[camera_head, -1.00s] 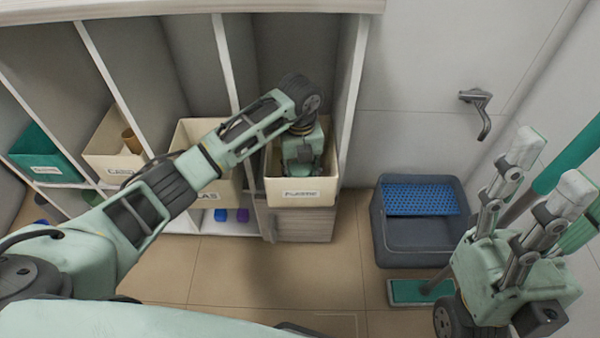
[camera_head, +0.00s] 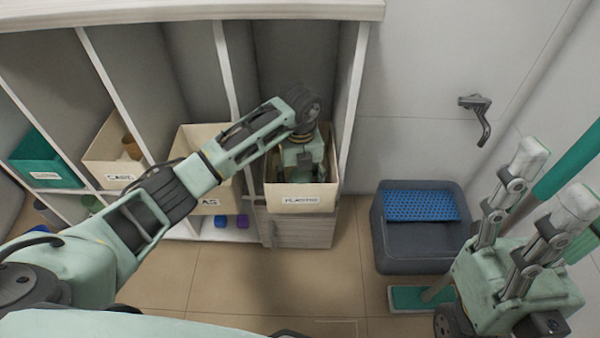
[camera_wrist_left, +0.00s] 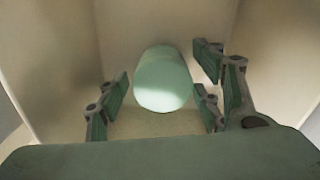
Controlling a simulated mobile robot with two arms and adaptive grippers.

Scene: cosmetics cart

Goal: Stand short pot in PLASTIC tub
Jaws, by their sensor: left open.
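The PLASTIC tub (camera_head: 300,201) is a cream box in the right-hand shelf bay. My left gripper (camera_head: 303,165) reaches down into it and hides most of its inside. In the left wrist view a short pale green pot (camera_wrist_left: 163,75) is inside the tub's cream walls (camera_wrist_left: 265,60). My left gripper (camera_wrist_left: 160,97) is open, with its fingers apart on either side of the pot. I cannot tell whether the pot stands fully upright. My right gripper (camera_head: 550,175) is at the right, empty, its fingers apart and pointing up.
More labelled cream tubs (camera_head: 114,175) and a teal tub (camera_head: 45,165) stand in the bays to the left. A shelf divider (camera_head: 352,100) is close to the arm's right. A dark basin with a blue grid (camera_head: 420,203) is on the floor at right.

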